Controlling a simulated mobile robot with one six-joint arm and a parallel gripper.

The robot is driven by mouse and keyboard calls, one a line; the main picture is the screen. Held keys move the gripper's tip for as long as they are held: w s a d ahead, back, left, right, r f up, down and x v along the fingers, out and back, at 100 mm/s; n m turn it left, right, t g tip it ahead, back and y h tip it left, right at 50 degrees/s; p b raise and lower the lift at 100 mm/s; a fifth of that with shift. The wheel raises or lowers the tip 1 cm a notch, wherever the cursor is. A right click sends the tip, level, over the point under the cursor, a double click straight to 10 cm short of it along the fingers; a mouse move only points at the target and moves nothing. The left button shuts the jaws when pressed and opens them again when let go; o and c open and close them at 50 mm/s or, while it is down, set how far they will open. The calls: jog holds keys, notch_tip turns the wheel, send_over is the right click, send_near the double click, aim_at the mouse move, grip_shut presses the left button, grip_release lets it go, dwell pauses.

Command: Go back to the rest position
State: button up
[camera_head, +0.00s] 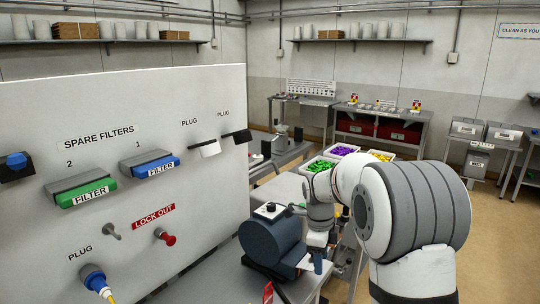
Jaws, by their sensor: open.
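My gripper (318,264) hangs at the end of my white and grey arm, low in the middle of the picture. It is small here, points down and is open, with nothing seen between its fingers. It is just right of a dark blue rounded machine (270,238) on the grey bench. I cannot tell whether it touches the machine. My large elbow joint fills the right foreground and hides part of the room behind.
At left stands a white panel (215,225) with a green filter (87,193), a blue filter (163,167), plugs and a red lockout knob (165,237). Bins of green (322,166), purple and yellow pieces stand behind my arm. Open floor (497,235) lies at right.

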jog(key=s+d+r+n+t+b, duration=0.1)
jog(key=s+r+n+t+b, duration=0.3)
jog(key=s+n, duration=0.9)
jog(key=s+f+n+y, duration=0.1)
jog(key=s+f+n, duration=0.1)
jog(key=s+n, duration=0.7)
jog(key=s, duration=0.6)
jog(key=shift+s+d+b, duration=0.15)
jog(key=shift+d+b, duration=0.1)
jog(key=shift+b, duration=0.05)
jog(key=shift+c, duration=0.2)
dwell(0.9)
